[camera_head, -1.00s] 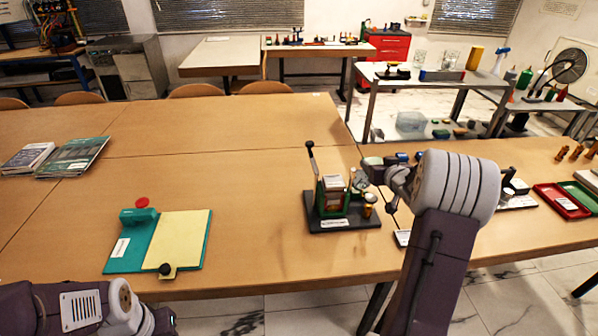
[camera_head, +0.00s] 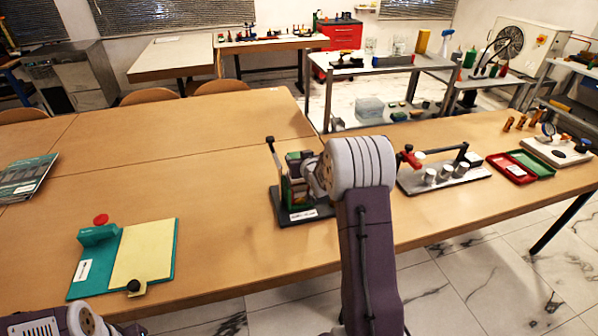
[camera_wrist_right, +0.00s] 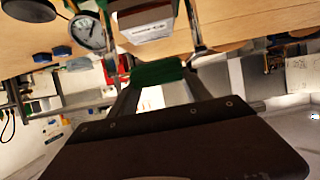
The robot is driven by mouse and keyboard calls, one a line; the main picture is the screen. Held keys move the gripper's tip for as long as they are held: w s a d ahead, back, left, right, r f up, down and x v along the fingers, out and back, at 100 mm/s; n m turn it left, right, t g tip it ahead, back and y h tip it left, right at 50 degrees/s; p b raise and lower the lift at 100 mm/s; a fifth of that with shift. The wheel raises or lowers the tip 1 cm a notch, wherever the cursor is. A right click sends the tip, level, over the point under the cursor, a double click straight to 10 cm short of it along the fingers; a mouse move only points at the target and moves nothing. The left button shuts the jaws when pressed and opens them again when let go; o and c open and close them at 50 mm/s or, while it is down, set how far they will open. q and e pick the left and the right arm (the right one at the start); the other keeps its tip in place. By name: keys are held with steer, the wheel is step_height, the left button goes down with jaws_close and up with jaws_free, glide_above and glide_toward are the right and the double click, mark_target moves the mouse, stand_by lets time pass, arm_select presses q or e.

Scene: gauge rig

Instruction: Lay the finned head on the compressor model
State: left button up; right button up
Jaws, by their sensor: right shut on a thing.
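The compressor model (camera_head: 287,213) stands on a dark base with a white label and an upright black lever, on the table at middle. My right gripper (camera_head: 314,175) is at its right side, partly hidden by my own wrist. It is shut on a green piece, which I take for the finned head (camera_head: 294,158), at the top of the model. In the right wrist view the green piece (camera_wrist_right: 160,72) shows between the fingers. I cannot tell whether it touches the model. My left arm shows at the lower left; its gripper is out of the picture.
A teal and yellow board (camera_head: 145,255) lies at left. A board with silver cylinders (camera_head: 445,185), red and green trays (camera_head: 512,168) and a gauge board (camera_head: 558,152) stand to the right. A gauge (camera_wrist_right: 90,32) shows in the wrist view. The table's left middle is clear.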

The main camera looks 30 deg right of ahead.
step_height(320, 180, down, 4)
steer(key=shift+r, duration=0.2)
steer(key=shift+w+f, duration=0.1)
steer(key=shift+f, duration=0.1)
steer(key=shift+f+b, duration=0.2)
steer(key=shift+b, duration=0.25)
steer(key=o, duration=1.3)
